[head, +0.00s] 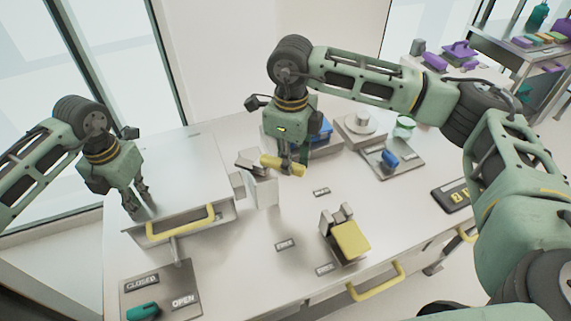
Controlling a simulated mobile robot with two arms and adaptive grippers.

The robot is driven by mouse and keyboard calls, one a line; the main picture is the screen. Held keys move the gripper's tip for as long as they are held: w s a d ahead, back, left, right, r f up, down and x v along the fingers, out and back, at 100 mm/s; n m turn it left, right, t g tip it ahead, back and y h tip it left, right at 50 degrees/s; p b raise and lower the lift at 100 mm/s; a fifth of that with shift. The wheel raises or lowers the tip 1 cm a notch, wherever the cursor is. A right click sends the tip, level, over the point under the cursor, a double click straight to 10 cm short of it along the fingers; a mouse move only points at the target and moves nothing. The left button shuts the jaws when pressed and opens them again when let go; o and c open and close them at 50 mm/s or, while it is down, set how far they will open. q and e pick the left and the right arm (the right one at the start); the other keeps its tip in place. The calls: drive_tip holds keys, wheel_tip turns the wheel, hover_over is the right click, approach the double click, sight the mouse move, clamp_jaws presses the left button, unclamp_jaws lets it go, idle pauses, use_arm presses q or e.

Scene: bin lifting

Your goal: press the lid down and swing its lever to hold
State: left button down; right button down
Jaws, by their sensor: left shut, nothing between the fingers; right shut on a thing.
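A flat grey metal lid (172,165) covers the box at the left of the bench, with a yellow bar handle (182,222) on its front. My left gripper (137,203) is shut and empty, pointing down at the lid's front left part; it looks to be touching the lid, but I cannot be sure. A yellow lever handle (270,162) sits at the top of a pale upright post (262,192) just right of the lid. My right gripper (288,165) is shut on this lever from above, and its fingers hide part of it. The lever lies nearly level.
A panel (162,300) marked CLOSED and OPEN with a teal handle (143,311) is at the front left. A block with a yellow pad (350,241) stands at the front middle. A tray with a blue item (389,160) lies behind right.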

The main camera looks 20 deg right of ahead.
use_arm(q)
drive_tip(key=shift+a+f, duration=0.1)
drive_tip(key=shift+f, duration=0.1)
use_arm(e)
drive_tip(key=shift+w+d+n, duration=0.35)
drive_tip(key=shift+w+n, duration=0.55)
drive_tip(key=shift+n, duration=0.65)
drive_tip(key=shift+w+d+n, duration=0.35)
drive_tip(key=shift+w+n, duration=0.5)
drive_tip(key=shift+n, duration=0.65)
drive_tip(key=shift+w+d+n, duration=0.35)
drive_tip(key=shift+w+n, duration=0.55)
drive_tip(key=shift+n, duration=0.65)
drive_tip(key=c, duration=1.6)
unclamp_jaws()
drive_tip(key=shift+o, duration=0.2)
drive_tip(key=shift+r, duration=0.1)
